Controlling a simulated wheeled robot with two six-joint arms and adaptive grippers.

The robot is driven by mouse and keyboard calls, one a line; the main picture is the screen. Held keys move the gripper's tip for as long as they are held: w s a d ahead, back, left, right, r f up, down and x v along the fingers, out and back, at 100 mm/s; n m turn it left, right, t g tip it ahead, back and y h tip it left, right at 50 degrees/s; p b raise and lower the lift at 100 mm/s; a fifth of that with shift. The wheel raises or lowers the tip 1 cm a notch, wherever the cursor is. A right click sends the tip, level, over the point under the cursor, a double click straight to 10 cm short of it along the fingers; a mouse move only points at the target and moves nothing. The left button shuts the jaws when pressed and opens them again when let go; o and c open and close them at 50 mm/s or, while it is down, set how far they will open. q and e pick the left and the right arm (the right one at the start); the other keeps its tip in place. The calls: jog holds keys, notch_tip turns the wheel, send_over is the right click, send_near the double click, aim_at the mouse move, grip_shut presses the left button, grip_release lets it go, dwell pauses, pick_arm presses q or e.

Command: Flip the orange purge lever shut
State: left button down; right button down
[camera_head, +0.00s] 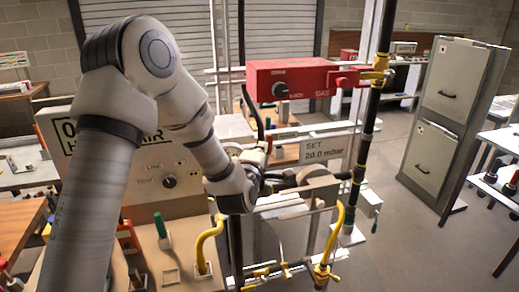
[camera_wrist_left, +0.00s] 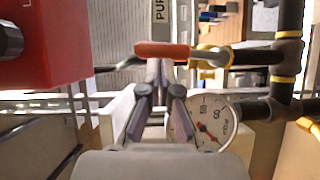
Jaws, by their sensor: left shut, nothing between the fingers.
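The orange purge lever (camera_wrist_left: 163,50) shows in the left wrist view, lying across the picture to the left of its brass valve (camera_wrist_left: 209,57). My left gripper (camera_wrist_left: 160,68) is shut and empty, with its fingertips at the lever's near edge in that view. I cannot tell whether they touch it. In the head view my left gripper (camera_head: 265,177) is among the pipework below the red box, and I cannot make out the lever clearly there. My right gripper is in neither view.
A red gas box (camera_head: 290,79) hangs above; its side also fills the upper left of the wrist view (camera_wrist_left: 45,45). A round gauge (camera_wrist_left: 205,122) sits close to my fingers. A black pipe (camera_head: 372,115) with brass fittings stands to the right. A "20.0 mbar" sign (camera_head: 324,149) is nearby.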

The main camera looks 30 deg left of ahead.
pick_arm(q)
jog(key=shift+w+d+r+m+g+p, duration=0.25)
jog(key=shift+w+d+m+g, duration=0.2)
jog(key=shift+m, duration=0.25)
jog(key=shift+w+d+r+m+g+p, duration=0.15)
jog(key=shift+w+d+m+g+p, duration=0.25)
jog(key=shift+m, duration=0.3)
jog(key=w+d+f+m+g+b, duration=0.2)
jog(key=w+d+f+b, duration=0.2)
jog(key=w+f, duration=0.1)
jog(key=shift+w+d+f+b, duration=0.15)
jog(key=shift+w+d+b, duration=0.2)
jog(key=shift+b, duration=0.05)
jog(key=shift+f, duration=0.1)
dwell(0.3)
